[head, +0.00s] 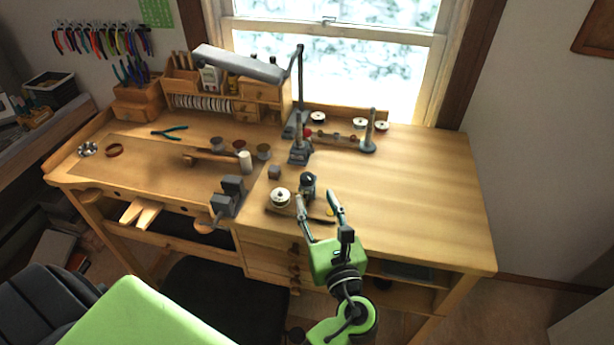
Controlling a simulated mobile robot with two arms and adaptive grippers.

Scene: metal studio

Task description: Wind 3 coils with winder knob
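A small winder sits near the front edge of the workbench, with a wooden base (284,210), a pale spool (280,196) at its left and a dark upright part (307,181) behind. I cannot tell which part is the knob. A small yellow piece (329,211) shows at its right end. I see nothing held between the fingers; contact with the winder is unclear.
A vise (230,195) stands left of the winder, with a small grey block (274,172) behind. Several spools (264,151) and a stand with an upright post (369,130) are farther back. A lamp (240,64) overhangs the back. The right benchtop (425,190) is clear.

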